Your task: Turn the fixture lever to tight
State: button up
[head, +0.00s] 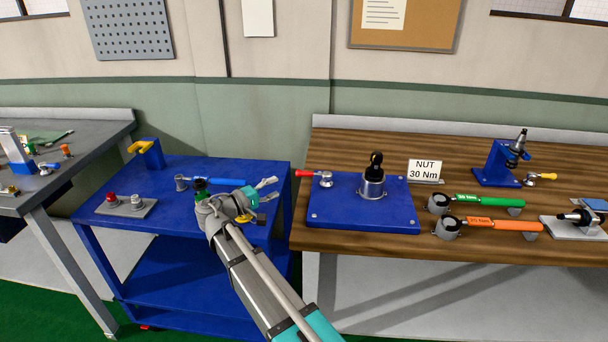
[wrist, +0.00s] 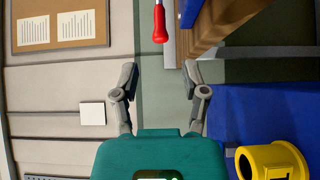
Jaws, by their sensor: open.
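The fixture lever has a red handle (head: 305,173) on a silver pivot (head: 326,178), at the left of a blue fixture plate (head: 350,212) on the wooden bench. Its handle points left, past the plate's edge. In the wrist view the red handle (wrist: 160,25) hangs in from the top centre, ahead of the fingers; its pivot is out of that view. My gripper (head: 268,190) is open and empty, above the blue cart's right side and left of the lever. Its fingers (wrist: 160,73) are apart from the handle and point toward it. A black-topped fitting (head: 375,175) stands upright on the plate.
Green (head: 490,201) and orange (head: 495,223) torque wrenches rest on the bench by a "NUT 30 Nm" sign (head: 424,169). A second blue fixture (head: 497,165) stands at right. The blue cart (head: 170,222) holds a button box (head: 126,207). A yellow part (wrist: 270,160) is low in the wrist view.

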aim_at(302, 175)
jog(key=x, duration=1.2)
jog(key=shift+c, duration=0.2)
grip_shut()
